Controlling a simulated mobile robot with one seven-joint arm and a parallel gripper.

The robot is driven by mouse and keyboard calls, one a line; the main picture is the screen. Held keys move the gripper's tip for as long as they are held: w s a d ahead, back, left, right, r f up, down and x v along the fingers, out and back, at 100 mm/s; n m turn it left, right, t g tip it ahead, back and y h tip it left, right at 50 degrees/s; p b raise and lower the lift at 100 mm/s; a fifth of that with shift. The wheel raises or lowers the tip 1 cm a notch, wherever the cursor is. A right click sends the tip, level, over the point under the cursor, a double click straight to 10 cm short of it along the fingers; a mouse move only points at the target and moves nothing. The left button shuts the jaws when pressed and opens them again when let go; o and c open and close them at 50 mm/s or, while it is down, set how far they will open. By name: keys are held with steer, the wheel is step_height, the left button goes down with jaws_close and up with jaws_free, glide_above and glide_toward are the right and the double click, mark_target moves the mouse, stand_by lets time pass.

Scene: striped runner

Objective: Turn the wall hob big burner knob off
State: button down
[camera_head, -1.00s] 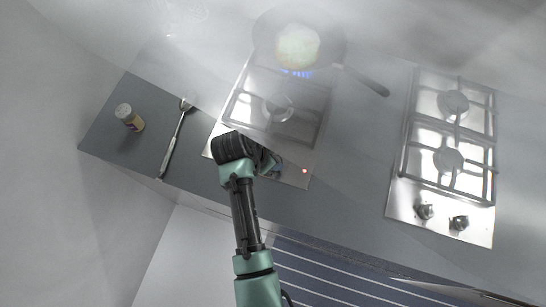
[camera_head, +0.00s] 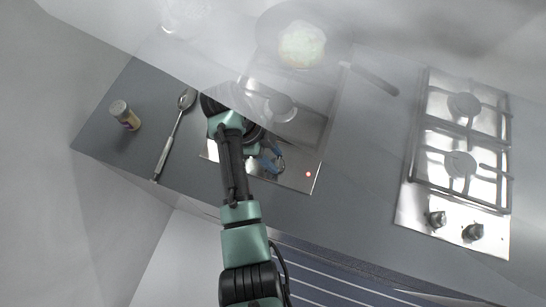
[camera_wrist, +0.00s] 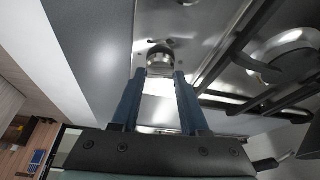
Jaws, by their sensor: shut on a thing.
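The left hob (camera_head: 300,182) is a steel hob with a pan (camera_head: 345,62) at its back burner, seen through haze. Its front burner (camera_head: 282,107) is bare. My gripper (camera_head: 271,160) reaches over the front panel of this hob, and its blue fingers point down at it. In the wrist view a round dark-topped knob (camera_wrist: 160,57) sits between the two blue fingertips of my gripper (camera_wrist: 160,76), which are closed on its sides. A second knob (camera_wrist: 188,2) is cut off at the top edge. No flame shows under the pan.
A small red light (camera_head: 308,174) glows on the front panel. A second hob (camera_head: 410,205) with two knobs stands to the right. A jar (camera_head: 125,116) and a spoon-like utensil (camera_head: 170,140) lie left on the grey counter (camera_head: 350,200).

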steer(key=shift+m+g+b, duration=0.3)
steer(key=shift+m+b, duration=0.05)
steer(key=shift+m, duration=0.45)
steer(key=shift+c, duration=2)
jaws_free()
steer(key=p+v, duration=0.6)
steer(key=v, duration=0.7)
steer(key=shift+d, duration=0.2)
